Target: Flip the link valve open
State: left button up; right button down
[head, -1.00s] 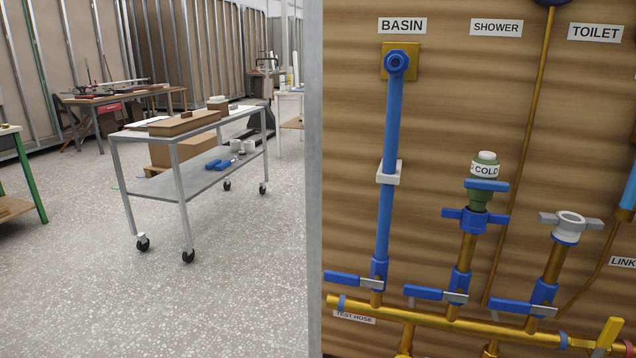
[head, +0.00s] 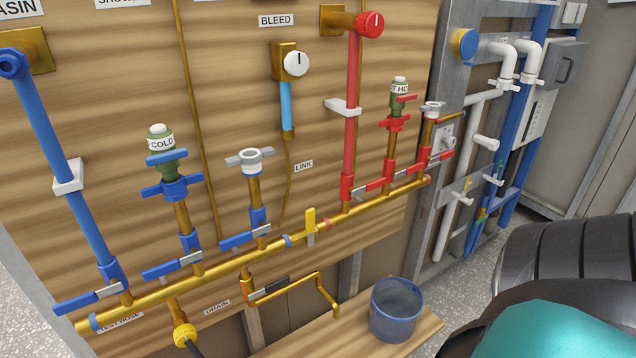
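The link valve's yellow lever (head: 310,226) is on the brass manifold pipe (head: 262,249), below and right of the LINK label (head: 304,166). The lever stands upright, crosswise to the pipe, between a blue band on its left and a red band on its right. Nothing touches the lever. Neither of my grippers shows in the head view. A black and teal part, seemingly one of my arm links, fills the lower right corner, well apart from the valve.
Blue-handled valves (head: 245,237) branch off left of the link valve, red-handled ones (head: 374,183) right. A black-handled drain valve (head: 267,289) sits below. Space before the yellow lever looks clear.

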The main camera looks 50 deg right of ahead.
aim_at(309, 213)
jog(key=l+z, duration=0.1)
jog(key=z, duration=1.35)
jog(key=i+l+z, duration=0.15)
jog(key=l, duration=0.2)
